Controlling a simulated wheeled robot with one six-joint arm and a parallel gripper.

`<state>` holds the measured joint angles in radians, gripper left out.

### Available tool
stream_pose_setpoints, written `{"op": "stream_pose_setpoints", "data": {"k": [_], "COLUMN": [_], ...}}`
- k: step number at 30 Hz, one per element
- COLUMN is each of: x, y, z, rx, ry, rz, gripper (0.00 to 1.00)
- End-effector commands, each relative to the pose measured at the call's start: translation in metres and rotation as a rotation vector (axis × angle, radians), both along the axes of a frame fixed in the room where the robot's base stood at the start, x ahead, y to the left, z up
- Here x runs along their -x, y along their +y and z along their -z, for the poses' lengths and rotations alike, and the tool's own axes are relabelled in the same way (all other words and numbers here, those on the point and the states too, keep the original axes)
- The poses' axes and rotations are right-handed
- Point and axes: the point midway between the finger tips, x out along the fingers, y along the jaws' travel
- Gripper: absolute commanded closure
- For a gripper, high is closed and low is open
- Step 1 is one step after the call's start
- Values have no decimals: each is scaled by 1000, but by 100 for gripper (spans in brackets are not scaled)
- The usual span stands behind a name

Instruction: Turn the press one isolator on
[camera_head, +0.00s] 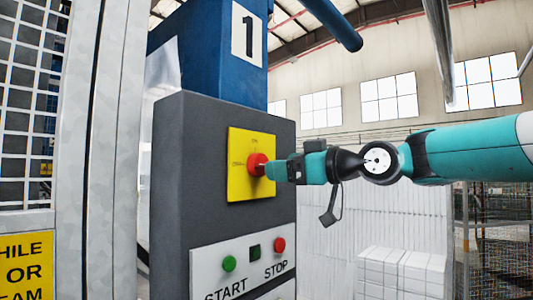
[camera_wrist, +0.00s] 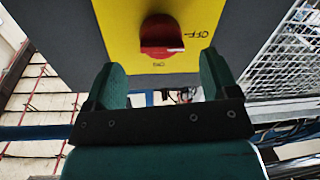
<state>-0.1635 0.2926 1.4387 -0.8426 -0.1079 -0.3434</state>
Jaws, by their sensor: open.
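The press one isolator is a red rotary knob (camera_head: 257,163) on a yellow plate (camera_head: 238,180), fixed to a dark grey control box under a "1" sign. In the wrist view the knob (camera_wrist: 161,32) shows a white mark at its right end, on the side of the OFF label (camera_wrist: 194,35). The ON label (camera_wrist: 158,64) is below the knob there. My gripper (camera_head: 272,170) is in front of the knob, close to it. In the wrist view my gripper (camera_wrist: 160,72) is open and empty, its fingers apart, with the knob beyond the gap. Contact is not visible.
Below the plate are a green START button (camera_head: 229,263), a dark green button or lamp (camera_head: 255,252) and a red STOP button (camera_head: 279,245). A mesh guard (camera_head: 30,110) stands on the left. White foam blocks (camera_head: 402,270) are stacked behind on the right.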

Motion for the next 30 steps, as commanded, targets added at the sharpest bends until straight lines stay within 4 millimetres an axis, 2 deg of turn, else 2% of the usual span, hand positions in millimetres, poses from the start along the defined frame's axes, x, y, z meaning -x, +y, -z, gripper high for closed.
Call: {"op": "stream_pose_setpoints", "data": {"k": [3, 9, 20, 21, 24, 27, 30], "x": [-12, -25, -28, -28, -28, -28, -29], "y": [21, 39, 44, 44, 44, 44, 43], "z": [-4, -2, 0, 0, 0, 0, 0], "rx": [1, 1, 1, 1, 1, 1, 0], "ry": [2, 1, 0, 0, 0, 0, 0], "rz": [-3, 0, 1, 1, 1, 1, 2], "gripper": [20, 20, 20, 24, 47, 66, 66]}}
